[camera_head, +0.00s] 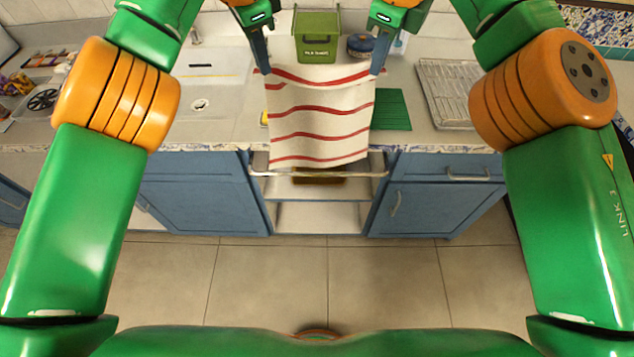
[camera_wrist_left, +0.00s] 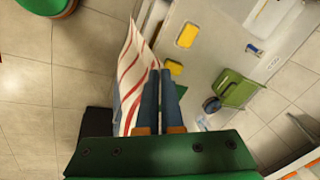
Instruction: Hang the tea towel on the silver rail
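The tea towel (camera_head: 320,122), white with red stripes, is stretched between my two grippers by its upper corners. It slopes down towards the front of the counter. Its lower edge lies close to the silver rail (camera_head: 262,174); I cannot tell whether they touch. The rail runs across the front of the open shelf unit. My left gripper (camera_head: 264,70) is shut on the towel's upper left corner. My right gripper (camera_head: 379,72) is shut on its upper right corner. In the left wrist view the towel (camera_wrist_left: 136,70) hangs beside the nearly closed fingers (camera_wrist_left: 160,72).
A green bin (camera_head: 317,48) and a dark blue round object (camera_head: 360,46) stand behind the towel. A green ribbed mat (camera_head: 393,110) and a metal drainer (camera_head: 445,92) lie to the right. A sink (camera_head: 212,100) is left. Blue cupboards (camera_head: 200,195) flank the shelves; the floor is clear.

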